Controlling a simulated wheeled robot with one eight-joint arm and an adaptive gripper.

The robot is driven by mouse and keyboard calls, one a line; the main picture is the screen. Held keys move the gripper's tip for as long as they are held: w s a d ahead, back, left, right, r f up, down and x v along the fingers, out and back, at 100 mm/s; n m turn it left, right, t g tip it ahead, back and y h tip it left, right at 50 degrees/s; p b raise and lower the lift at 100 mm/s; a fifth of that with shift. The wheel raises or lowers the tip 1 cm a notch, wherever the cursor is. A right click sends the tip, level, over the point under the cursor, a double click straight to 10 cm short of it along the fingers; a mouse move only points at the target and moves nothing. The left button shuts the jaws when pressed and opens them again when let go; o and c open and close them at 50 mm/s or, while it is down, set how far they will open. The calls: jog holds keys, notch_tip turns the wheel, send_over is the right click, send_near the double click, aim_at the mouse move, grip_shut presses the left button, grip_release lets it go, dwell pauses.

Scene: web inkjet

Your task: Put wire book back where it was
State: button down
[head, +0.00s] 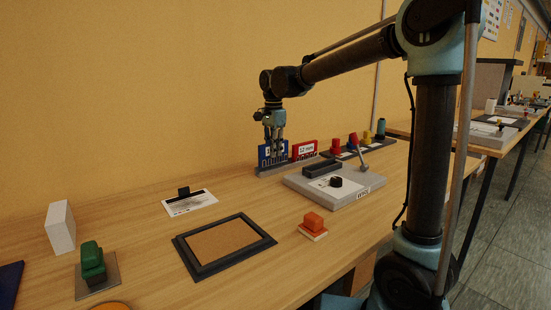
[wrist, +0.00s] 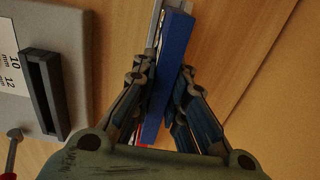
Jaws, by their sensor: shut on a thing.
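The blue wire book (head: 264,151) stands upright at the left end of a low grey rack (head: 287,167), beside a red book (head: 305,149) with a white label. My gripper (head: 275,152) points down over the blue book and is shut on it. In the wrist view the blue book (wrist: 174,65) lies between my two fingers (wrist: 160,85), and a grey strip of the rack (wrist: 153,38) runs beside it. I cannot tell whether the book's lower edge is fully seated in the rack.
A grey machine (head: 345,195) with a black trough and lever stands right of the rack. A black-framed cork tray (head: 190,268), an orange block (head: 313,221) and a white card (head: 190,205) lie in front.

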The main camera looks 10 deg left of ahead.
jog(key=shift+f, duration=1.4)
jog(key=c, duration=1.6)
grip_release()
notch_tip(320, 180, up, 12)
jog(key=shift+r, duration=0.1)
jog(key=shift+d, duration=0.1)
